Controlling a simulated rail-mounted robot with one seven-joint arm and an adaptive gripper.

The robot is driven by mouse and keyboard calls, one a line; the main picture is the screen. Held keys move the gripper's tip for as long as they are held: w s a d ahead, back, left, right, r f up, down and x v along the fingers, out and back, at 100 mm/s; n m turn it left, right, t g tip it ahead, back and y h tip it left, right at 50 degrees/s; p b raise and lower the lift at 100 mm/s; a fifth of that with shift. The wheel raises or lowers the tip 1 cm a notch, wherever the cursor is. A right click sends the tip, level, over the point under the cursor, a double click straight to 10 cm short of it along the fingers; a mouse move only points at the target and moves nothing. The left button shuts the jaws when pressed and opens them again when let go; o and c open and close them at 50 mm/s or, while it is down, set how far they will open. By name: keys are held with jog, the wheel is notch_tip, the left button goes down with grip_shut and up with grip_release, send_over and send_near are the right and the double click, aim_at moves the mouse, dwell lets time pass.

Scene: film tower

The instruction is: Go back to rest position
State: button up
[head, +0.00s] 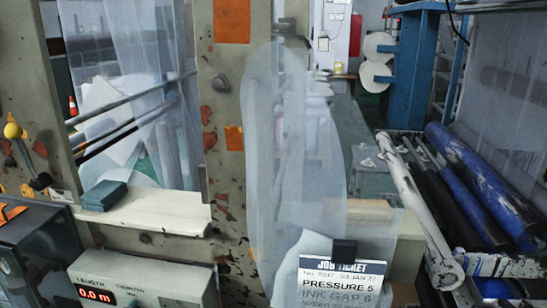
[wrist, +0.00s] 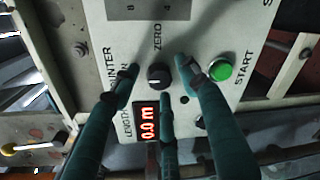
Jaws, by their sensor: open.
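My gripper (wrist: 158,78) shows in the wrist view with its dark teal fingers spread apart and nothing held between them. The fingertips are around a black knob (wrist: 158,76) marked ZERO on the length counter panel (wrist: 211,33). I cannot tell whether any fingertip touches the knob. A green START button (wrist: 221,70) sits right of the right finger. The red display (wrist: 149,122) reads 0.0 m. In the head view the length counter (head: 140,279) is at the lower left, and my gripper is not seen there.
A translucent film sheet (head: 292,150) hangs beside a chipped beige post (head: 226,85). A job ticket (head: 341,280) is at the bottom. Blue rollers (head: 465,180) and a white roller (head: 415,210) lie at the right. A dark teal block (head: 104,195) rests on a ledge (head: 165,212).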

jog(key=s+a+r, duration=0.1)
jog(key=s+a, duration=0.1)
jog(key=s, duration=1)
jog(key=w+d+m+t+y+b, duration=0.1)
jog(key=w+m+b, duration=0.7)
jog(key=m, duration=0.8)
jog(key=w+d+f+y, duration=0.1)
jog(key=w, duration=0.1)
jog(key=shift+w+d+m, duration=0.15)
jog(key=shift+w+m, duration=0.15)
jog(key=shift+w, duration=0.05)
